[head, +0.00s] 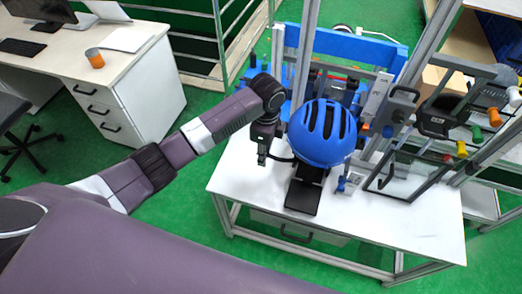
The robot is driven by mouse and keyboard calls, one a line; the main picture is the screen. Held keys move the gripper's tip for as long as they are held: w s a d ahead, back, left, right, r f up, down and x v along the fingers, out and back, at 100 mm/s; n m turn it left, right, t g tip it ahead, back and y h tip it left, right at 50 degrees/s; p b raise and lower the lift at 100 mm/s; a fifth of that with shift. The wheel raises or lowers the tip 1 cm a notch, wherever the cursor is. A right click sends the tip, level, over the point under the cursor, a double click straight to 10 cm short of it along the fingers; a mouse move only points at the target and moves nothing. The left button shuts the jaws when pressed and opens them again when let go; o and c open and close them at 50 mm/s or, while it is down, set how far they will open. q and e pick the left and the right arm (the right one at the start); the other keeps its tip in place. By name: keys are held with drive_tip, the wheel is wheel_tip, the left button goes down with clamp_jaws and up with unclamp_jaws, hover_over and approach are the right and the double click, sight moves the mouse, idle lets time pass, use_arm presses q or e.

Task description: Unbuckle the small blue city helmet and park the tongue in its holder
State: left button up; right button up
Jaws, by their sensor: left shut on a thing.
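The small blue city helmet (322,134) sits upright on the drop tower stand above the white table, with dark vent slots on top. My left gripper (263,157) is just left of the helmet, pointing down. It is shut on the end of a thin dark strap (283,159) that runs toward the lower left of the helmet. The buckle and tongue are too small to make out. A small blue fixture (342,183) stands on a light plate right of the black base; I cannot tell whether it is the tongue holder. My right gripper is not in view.
A black plate (302,196) lies below the helmet on the white table (235,180). Metal posts and a glass-paned frame (408,178) crowd the right side. The table's left part is clear.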

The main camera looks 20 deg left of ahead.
use_arm(q)
drive_tip(key=s+d+f, duration=0.2)
drive_tip(key=s+d, duration=0.2)
drive_tip(key=d, duration=0.7)
drive_tip(key=shift+s+d+f, duration=0.15)
drive_tip(key=shift+d+f, duration=0.05)
idle(0.4)
